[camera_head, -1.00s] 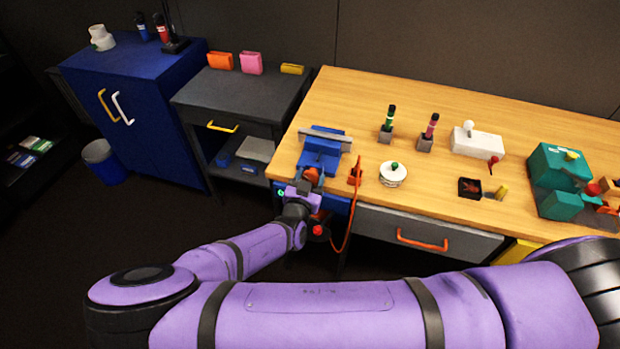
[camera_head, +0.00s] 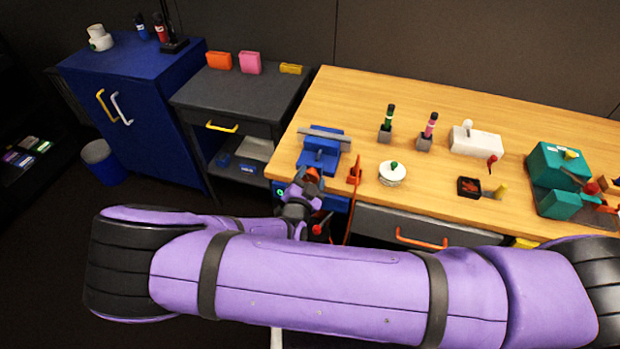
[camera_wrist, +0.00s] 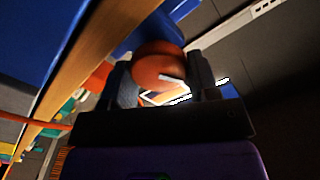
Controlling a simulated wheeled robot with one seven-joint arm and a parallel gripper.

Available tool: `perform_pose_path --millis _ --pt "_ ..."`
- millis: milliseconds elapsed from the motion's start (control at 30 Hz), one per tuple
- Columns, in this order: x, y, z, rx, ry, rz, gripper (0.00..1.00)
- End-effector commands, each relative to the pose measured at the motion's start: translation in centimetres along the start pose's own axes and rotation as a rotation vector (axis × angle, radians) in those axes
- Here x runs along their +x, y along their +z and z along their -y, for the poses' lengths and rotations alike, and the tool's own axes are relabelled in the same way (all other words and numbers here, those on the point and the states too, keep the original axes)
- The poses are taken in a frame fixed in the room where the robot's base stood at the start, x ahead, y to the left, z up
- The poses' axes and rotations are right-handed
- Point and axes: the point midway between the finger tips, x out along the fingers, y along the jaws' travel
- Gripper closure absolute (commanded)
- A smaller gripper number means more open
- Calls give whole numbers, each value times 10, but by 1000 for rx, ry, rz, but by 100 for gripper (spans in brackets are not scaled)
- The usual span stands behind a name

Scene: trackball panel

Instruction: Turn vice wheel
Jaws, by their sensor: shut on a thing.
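The blue vice (camera_head: 320,150) is fixed at the left front corner of the wooden workbench, with grey jaws on top. Its orange-red wheel (camera_head: 312,174) is at the vice's front and mostly hidden by my gripper. In the wrist view the round orange wheel (camera_wrist: 158,66) sits between my two dark fingers, with a pale bar mark on its face. My gripper (camera_wrist: 165,80) is shut on the wheel. In the head view my gripper (camera_head: 307,184) is small and partly hidden at the bench's front edge.
An orange tool (camera_head: 354,170) with a cable stands just right of the vice. A white round pot (camera_head: 392,173) and several other tools stand farther right. The drawer with an orange handle (camera_head: 421,239) lies below the bench edge. A dark side table (camera_head: 245,95) is to the left.

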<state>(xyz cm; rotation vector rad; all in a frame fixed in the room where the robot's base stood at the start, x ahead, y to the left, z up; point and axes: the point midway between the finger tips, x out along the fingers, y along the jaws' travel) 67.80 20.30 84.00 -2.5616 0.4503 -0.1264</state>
Motion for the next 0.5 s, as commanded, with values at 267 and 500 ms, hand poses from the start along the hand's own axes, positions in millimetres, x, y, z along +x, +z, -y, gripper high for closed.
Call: perform_pose_path --millis 267,500 --pt "-1 1 1 0 -1 2 41" --pt "0 0 0 -1 0 1 22"
